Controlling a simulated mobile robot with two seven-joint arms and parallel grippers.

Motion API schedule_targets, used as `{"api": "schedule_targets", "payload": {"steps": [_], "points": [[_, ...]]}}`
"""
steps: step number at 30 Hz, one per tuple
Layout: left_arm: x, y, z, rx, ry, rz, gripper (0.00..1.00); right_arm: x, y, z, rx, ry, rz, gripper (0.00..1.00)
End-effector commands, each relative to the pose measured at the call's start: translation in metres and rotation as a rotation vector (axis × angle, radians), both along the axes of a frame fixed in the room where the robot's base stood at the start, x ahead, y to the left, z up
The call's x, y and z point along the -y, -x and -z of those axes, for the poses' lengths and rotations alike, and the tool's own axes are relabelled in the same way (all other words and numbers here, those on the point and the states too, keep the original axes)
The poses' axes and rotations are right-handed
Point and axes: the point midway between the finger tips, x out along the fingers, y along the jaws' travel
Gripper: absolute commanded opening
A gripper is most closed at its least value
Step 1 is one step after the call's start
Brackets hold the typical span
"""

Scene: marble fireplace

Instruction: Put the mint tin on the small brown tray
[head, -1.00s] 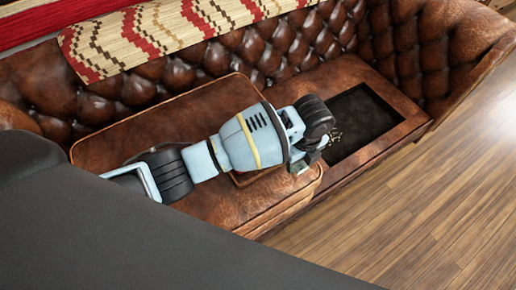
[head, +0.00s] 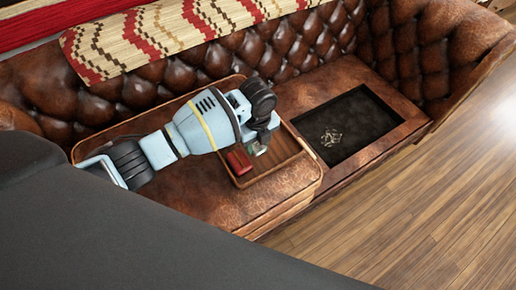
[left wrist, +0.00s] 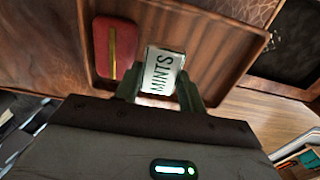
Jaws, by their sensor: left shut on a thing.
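The mint tin (left wrist: 162,72) is white with dark "MINTS" lettering. In the left wrist view it is between the fingers of my left gripper (left wrist: 160,92), which is shut on it. The small brown tray (left wrist: 222,48) is wooden with a raised rim and lies behind the tin in that view. In the head view my left gripper (head: 258,148) is over the brown tray (head: 272,168), and the tin is mostly hidden by the hand. I cannot tell whether the tin touches the tray. My right gripper is not in view.
A red case (head: 238,162) lies in the brown tray, left of the tin in the wrist view (left wrist: 116,47). A black panel or tray (head: 365,118) with a small pale thing (head: 331,138) lies to the right on the leather sofa. The tufted backrest (head: 200,65) rises behind.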

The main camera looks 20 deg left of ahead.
Motion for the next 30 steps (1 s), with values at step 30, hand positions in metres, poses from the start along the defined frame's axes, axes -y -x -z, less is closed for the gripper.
{"api": "schedule_targets", "payload": {"steps": [30], "points": [[0.003,0.001,0.035,-0.001,0.0,0.003,0.49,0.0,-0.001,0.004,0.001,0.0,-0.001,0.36]]}}
